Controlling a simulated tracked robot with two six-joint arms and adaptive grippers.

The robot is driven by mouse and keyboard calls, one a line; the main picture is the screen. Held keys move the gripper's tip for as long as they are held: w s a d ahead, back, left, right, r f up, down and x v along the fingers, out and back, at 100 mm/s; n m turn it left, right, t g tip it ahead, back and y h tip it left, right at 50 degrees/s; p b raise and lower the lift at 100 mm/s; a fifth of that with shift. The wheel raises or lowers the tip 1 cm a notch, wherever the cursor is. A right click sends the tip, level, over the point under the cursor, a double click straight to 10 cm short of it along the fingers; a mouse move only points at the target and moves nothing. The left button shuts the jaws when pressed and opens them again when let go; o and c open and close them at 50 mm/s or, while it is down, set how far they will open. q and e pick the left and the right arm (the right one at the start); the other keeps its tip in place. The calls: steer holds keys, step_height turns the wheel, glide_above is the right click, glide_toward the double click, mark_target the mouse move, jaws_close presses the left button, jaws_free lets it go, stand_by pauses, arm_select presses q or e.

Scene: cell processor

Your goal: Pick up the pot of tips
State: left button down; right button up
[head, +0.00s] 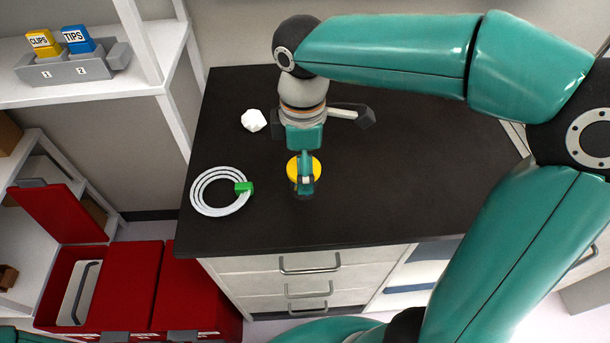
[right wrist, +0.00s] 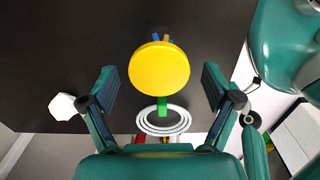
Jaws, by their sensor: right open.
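A round yellow-topped pot (head: 292,170) stands on the black worktop, partly hidden behind my right gripper (head: 305,182). No label shows on it, so I cannot tell whether it holds tips. In the right wrist view its round yellow top (right wrist: 159,69) lies between the two spread fingers of my right gripper (right wrist: 158,87), with a gap on both sides. The gripper is open and empty. A blue block labelled TIPS (head: 76,40) sits in a grey holder on the upper left shelf. My left gripper is not in view.
A white coil (head: 203,202) with a green clip (head: 244,188) lies left of the pot on the worktop. A white crumpled piece (head: 253,120) lies farther back. A yellow CLIPS block (head: 41,42) stands beside the TIPS block. Red bins (head: 130,285) stand below left. The worktop's front is clear.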

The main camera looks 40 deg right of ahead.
step_height(320, 180, down, 4)
steer(key=shift+d+f, duration=0.1)
steer(key=shift+f, duration=0.15)
steer(key=c, duration=1.1)
